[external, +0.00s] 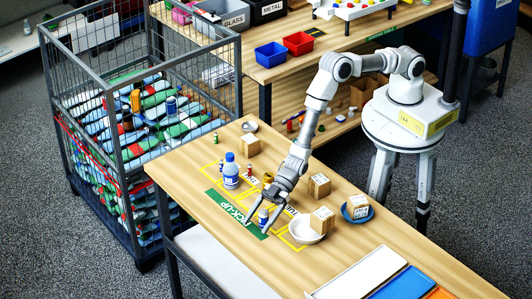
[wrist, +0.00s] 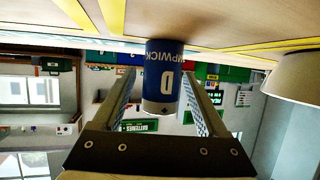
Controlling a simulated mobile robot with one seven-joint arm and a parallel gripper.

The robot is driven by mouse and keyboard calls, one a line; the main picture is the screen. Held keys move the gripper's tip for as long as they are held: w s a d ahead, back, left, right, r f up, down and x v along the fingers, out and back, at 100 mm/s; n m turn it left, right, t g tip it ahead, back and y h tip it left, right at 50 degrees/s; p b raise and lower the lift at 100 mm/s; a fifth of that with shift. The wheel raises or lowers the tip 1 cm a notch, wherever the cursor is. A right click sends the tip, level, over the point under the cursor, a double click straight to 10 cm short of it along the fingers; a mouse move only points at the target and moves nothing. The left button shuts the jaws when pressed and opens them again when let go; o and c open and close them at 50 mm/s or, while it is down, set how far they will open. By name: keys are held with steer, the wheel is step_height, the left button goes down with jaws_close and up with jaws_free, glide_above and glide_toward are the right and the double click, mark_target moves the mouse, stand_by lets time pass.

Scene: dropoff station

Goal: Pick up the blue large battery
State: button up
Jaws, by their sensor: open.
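The blue large battery (external: 263,217) stands upright on the wooden table, beside the green PICK-UP label. In the wrist view, which looks upside down, the blue battery (wrist: 165,62) shows a white "D", part of a word and a silvery end. My gripper (external: 260,223) reaches down to it at a slant. In the wrist view my gripper's fingers (wrist: 158,78) are apart, one on each side of the battery, with gaps visible. The battery appears at the fingertips, and nothing is held.
A white bowl (external: 306,231) stands close to the right of the battery. Cardboard boxes (external: 319,185), a blue plate (external: 357,208), a blue-and-white bottle (external: 231,172) and small batteries (external: 249,171) share the table (external: 400,250).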

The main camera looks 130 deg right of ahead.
jaws_close()
stand_by(0.4)
steer(key=shift+r, duration=0.15)
